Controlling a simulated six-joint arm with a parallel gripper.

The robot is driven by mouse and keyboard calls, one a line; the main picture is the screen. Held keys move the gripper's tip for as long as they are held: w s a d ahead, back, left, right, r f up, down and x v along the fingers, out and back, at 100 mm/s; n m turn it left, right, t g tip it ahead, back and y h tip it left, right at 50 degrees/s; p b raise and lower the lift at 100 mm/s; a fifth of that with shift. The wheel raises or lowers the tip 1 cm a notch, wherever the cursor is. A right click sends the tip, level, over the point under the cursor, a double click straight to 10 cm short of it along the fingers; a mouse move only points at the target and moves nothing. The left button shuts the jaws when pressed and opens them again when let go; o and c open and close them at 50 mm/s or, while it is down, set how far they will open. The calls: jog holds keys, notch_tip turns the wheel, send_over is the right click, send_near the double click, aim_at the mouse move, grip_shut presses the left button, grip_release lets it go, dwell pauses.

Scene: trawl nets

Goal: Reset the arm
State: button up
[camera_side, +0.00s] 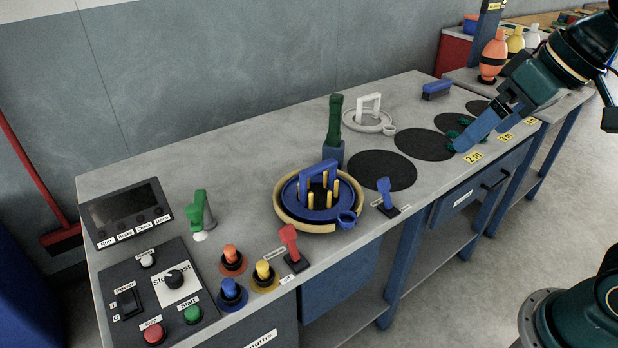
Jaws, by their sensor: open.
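My gripper (458,148) is at the right end of the grey workbench (240,145), pointing down and left. Its blue fingers reach low over the bench beside the yellow "2 m" label (474,157). A small green thing (463,122) lies on a black disc behind the fingers, and some green shows at the fingertips. I cannot tell whether the fingers touch it. My gripper is open.
A round blue fixture with yellow pegs (318,190) stands mid-bench, with a green-handled tool in a blue holder (333,155) behind it. Black discs (382,170) lie flat to its right. A control panel (160,295) and levers fill the left.

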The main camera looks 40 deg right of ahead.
jog(key=w+a+g+y, duration=0.2)
jog(key=w+a, duration=1.7)
jog(key=a, duration=0.1)
jog(key=shift+w+g+y, duration=0.2)
jog(key=shift+g+y, duration=0.2)
jog(key=shift+f, duration=0.15)
jog(key=x, duration=1)
jog(key=shift+d, duration=0.1)
jog(key=v, duration=1)
